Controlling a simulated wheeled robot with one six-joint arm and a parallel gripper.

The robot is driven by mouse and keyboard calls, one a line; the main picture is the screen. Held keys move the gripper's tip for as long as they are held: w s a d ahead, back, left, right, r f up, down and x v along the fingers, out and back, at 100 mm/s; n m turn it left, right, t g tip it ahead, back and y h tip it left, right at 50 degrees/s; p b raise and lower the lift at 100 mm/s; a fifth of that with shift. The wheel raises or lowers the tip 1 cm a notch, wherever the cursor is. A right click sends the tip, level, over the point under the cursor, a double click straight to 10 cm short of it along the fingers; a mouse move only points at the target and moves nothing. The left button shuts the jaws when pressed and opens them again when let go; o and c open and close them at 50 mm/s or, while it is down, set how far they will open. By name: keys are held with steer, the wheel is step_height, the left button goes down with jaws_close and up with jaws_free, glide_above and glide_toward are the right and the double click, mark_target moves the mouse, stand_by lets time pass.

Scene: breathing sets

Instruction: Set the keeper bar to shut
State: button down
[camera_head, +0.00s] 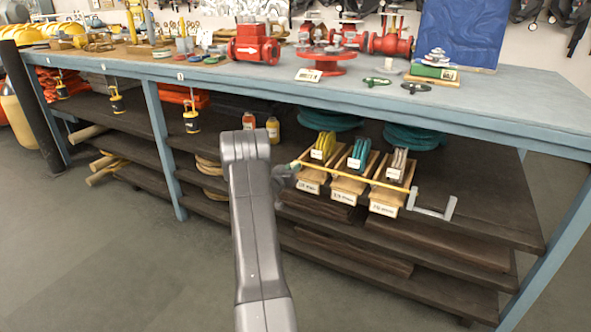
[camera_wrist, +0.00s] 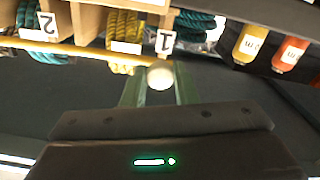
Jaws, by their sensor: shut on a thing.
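The keeper bar (camera_head: 350,175) is a thin yellow bar running across the fronts of three wooden rope trays on the upper shelf. Its right end is close to a grey U-shaped bracket (camera_head: 433,210); I cannot tell whether it touches it. My gripper (camera_head: 287,172) is at the bar's left end, partly hidden by my arm. In the wrist view the bar (camera_wrist: 70,52) ends in a pale round knob (camera_wrist: 160,76). My gripper (camera_wrist: 158,84) is shut on this knob, with one greenish finger on each side.
The trays hold yellow (camera_head: 323,147), teal (camera_head: 358,154) and pale rope (camera_head: 396,163). Two bottles, orange (camera_head: 249,121) and yellow (camera_head: 272,129), stand left of them. The blue-grey bench top (camera_head: 500,100) overhangs the shelf. The floor in front is clear.

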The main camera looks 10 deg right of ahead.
steer(key=c, duration=1.1)
jaws_free()
steer(key=shift+c, duration=0.2)
steer(key=shift+a, duration=0.1)
steer(key=p+v, duration=0.2)
steer(key=v, duration=1.1)
steer(key=shift+s+a, duration=0.2)
steer(key=shift+s, duration=0.15)
steer(key=b+x, duration=0.2)
steer(key=x, duration=1.2)
steer(key=shift+s+d, duration=0.2)
steer(key=shift+d, duration=0.05)
steer(key=shift+s+f, duration=0.1)
